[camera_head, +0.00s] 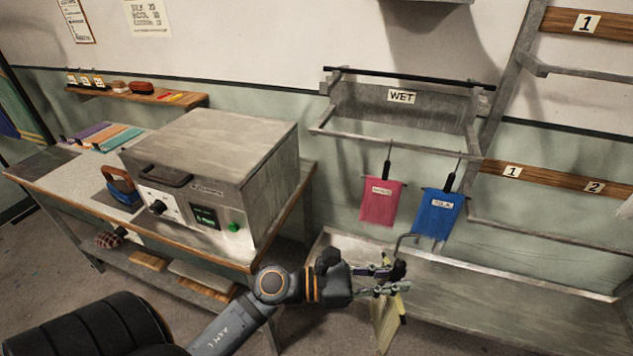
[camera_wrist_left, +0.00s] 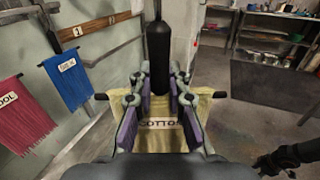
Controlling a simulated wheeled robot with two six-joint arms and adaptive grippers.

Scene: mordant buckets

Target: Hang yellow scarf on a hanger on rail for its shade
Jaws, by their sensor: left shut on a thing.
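My left gripper (camera_head: 378,271) is shut on the black grip of a hanger (camera_wrist_left: 158,55). A pale yellow scarf (camera_head: 386,325) hangs from this hanger, below the fingers. In the left wrist view the scarf (camera_wrist_left: 158,142) spreads behind the fingers, with a label reading COTTON. The hanger's grey hook (camera_head: 402,241) points up, just below the blue scarf in the head view. Wooden boards numbered 1 and 2 (camera_head: 560,182) mark grey rails (camera_head: 545,232) on the right wall. A dark part at the lower right of the wrist view looks like my right gripper (camera_wrist_left: 288,158); its fingers are unclear.
A rack labelled WET (camera_head: 402,97) holds a pink scarf (camera_head: 381,200) and a blue scarf (camera_head: 437,213) on its front bar. A long grey trough (camera_head: 540,310) lies below. A metal box (camera_head: 215,165) stands on the left workbench (camera_head: 75,190).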

